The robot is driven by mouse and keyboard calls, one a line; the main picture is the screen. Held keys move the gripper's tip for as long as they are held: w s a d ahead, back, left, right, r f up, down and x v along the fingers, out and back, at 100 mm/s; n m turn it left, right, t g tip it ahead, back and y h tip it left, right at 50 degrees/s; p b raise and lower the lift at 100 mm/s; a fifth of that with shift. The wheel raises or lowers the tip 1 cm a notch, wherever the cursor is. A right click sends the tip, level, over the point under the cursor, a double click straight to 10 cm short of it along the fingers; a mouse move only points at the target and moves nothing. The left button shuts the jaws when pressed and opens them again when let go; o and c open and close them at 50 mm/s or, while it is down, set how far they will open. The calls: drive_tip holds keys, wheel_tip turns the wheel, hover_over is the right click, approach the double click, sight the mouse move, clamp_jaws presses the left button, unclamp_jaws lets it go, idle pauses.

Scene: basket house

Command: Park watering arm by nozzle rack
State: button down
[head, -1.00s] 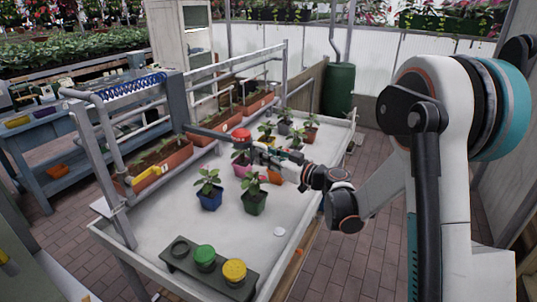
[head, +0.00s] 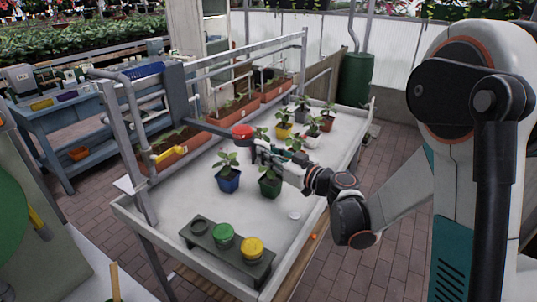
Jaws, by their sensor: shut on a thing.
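The watering arm (head: 214,130) is a dark bar reaching out from a grey carriage (head: 176,95) on the metal rail, over the white bench. A red nozzle (head: 242,131) sits at its outer end. My gripper (head: 256,149) is at that outer end, shut on the watering arm; the exact contact is small and partly hidden. The nozzle rack (head: 232,254) is a dark block at the bench's near end. It holds a green nozzle (head: 223,236) and a yellow nozzle (head: 252,247), with an empty round seat (head: 199,226) at its left.
A blue pot (head: 228,181) and a green pot (head: 268,187) with seedlings stand between my gripper and the rack. More pots stand farther back. Planter troughs (head: 180,145) line the rail side, near a yellow handle (head: 167,154). A white disc (head: 294,215) lies right of the rack.

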drive_tip(key=shift+a+r, duration=0.15)
drive_tip(key=shift+r, duration=0.05)
drive_tip(key=c, duration=1.7)
unclamp_jaws()
drive_tip(key=shift+o, duration=0.5)
drive_tip(key=shift+s+a, duration=0.1)
drive_tip(key=shift+s, duration=0.15)
drive_tip(key=shift+w, duration=0.1)
drive_tip(key=v, duration=1.2)
